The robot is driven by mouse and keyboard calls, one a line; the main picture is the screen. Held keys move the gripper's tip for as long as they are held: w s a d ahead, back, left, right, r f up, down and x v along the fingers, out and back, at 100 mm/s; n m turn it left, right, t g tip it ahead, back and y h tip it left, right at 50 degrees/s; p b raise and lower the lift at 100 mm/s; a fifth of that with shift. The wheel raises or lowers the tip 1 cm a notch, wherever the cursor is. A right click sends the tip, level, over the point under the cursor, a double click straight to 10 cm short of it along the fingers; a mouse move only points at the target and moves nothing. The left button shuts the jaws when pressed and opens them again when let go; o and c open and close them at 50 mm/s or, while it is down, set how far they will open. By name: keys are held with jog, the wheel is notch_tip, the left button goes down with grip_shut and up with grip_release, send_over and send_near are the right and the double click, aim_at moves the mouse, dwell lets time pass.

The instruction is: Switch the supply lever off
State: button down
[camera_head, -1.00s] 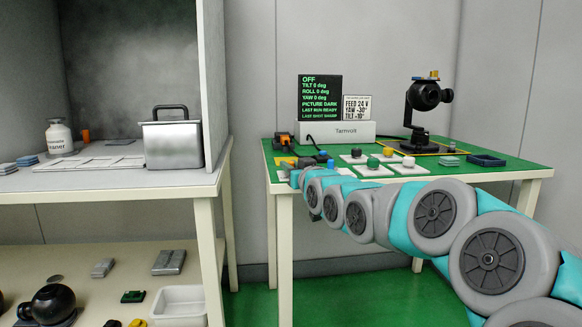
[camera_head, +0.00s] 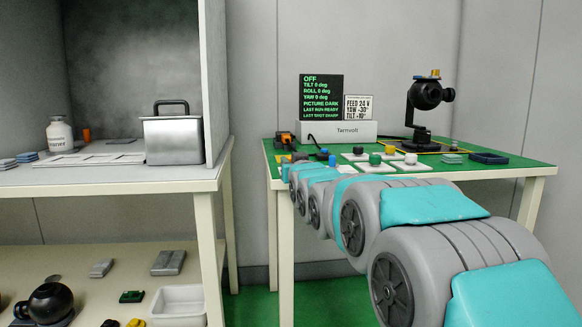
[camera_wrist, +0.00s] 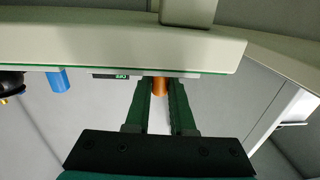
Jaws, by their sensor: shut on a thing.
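The white Tarnvolt supply box (camera_head: 342,132) stands at the back of the green-topped table, with a black display (camera_head: 321,96) that reads OFF. An orange and black part (camera_head: 284,140) sits at its left; I cannot tell whether this is the supply lever. In the wrist view, which is upside down, the fingers of my gripper (camera_wrist: 160,92) are on either side of an upright orange cylinder (camera_wrist: 160,86), gripping it. It may be the lever's handle. In the head view my gripper is small and unclear at the table's left front corner, largely hidden by my arm.
A black gimbal camera (camera_head: 427,96) stands at the back right. Several coloured knobs on white plates (camera_head: 410,159) and a dark blue tray (camera_head: 489,158) are on the table. A blue cylinder (camera_wrist: 58,80) is near my gripper. A shelf unit (camera_head: 205,182) stands left.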

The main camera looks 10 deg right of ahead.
dwell(0.5)
jog(key=c, duration=0.8)
grip_release()
jog(key=shift+o, duration=0.2)
jog(key=s, duration=0.7)
jog(key=shift+s+d, duration=0.15)
jog(key=shift+s, duration=0.25)
